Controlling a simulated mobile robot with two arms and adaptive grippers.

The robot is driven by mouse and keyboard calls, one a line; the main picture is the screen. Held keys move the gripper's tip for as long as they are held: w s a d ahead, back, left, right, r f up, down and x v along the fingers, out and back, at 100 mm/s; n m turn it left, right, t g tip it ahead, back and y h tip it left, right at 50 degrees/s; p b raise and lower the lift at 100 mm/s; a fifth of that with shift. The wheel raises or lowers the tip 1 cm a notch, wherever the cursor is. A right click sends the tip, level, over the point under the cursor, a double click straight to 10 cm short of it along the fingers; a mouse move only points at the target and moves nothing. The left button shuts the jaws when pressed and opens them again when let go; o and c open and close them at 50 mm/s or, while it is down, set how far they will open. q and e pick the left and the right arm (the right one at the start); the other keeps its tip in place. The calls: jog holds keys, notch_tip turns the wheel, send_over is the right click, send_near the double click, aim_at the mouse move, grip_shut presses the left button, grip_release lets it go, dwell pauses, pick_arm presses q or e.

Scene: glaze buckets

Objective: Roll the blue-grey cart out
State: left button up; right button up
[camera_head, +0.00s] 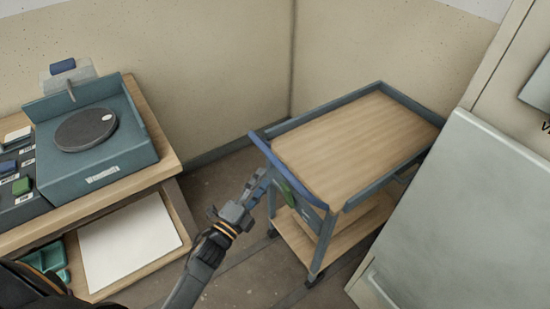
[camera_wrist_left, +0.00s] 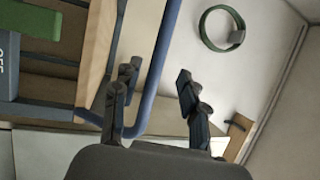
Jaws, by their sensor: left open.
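The blue-grey cart (camera_head: 325,225) stands in the room's corner, with a bare wooden top (camera_head: 350,145) and a lower wooden shelf. Its blue handle bar (camera_head: 263,150) runs along the near left end. My left gripper (camera_head: 252,190) is open just left of this end, below the bar's upper part. In the left wrist view the blue bar (camera_wrist_left: 166,70) runs between the spread fingers of the left gripper (camera_wrist_left: 155,95), which look apart from it. A green part (camera_head: 288,187) sits on the cart's end panel. My right gripper is not in view.
A wooden bench (camera_head: 85,208) with a teal wheel unit (camera_head: 100,165) stands on the left. A pale grey cabinet (camera_head: 475,220) stands close on the cart's right. Walls close the back. Open floor (camera_head: 255,275) lies in front, between bench and cart.

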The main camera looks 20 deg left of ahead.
aim_at(274, 161)
pick_arm(q)
jog(key=x, duration=0.7)
jog(key=shift+w+p, duration=0.1)
jog(key=shift+p, duration=0.3)
jog(key=shift+w+f, duration=0.1)
jog(key=shift+w, duration=0.2)
jog(key=c, duration=0.9)
grip_shut()
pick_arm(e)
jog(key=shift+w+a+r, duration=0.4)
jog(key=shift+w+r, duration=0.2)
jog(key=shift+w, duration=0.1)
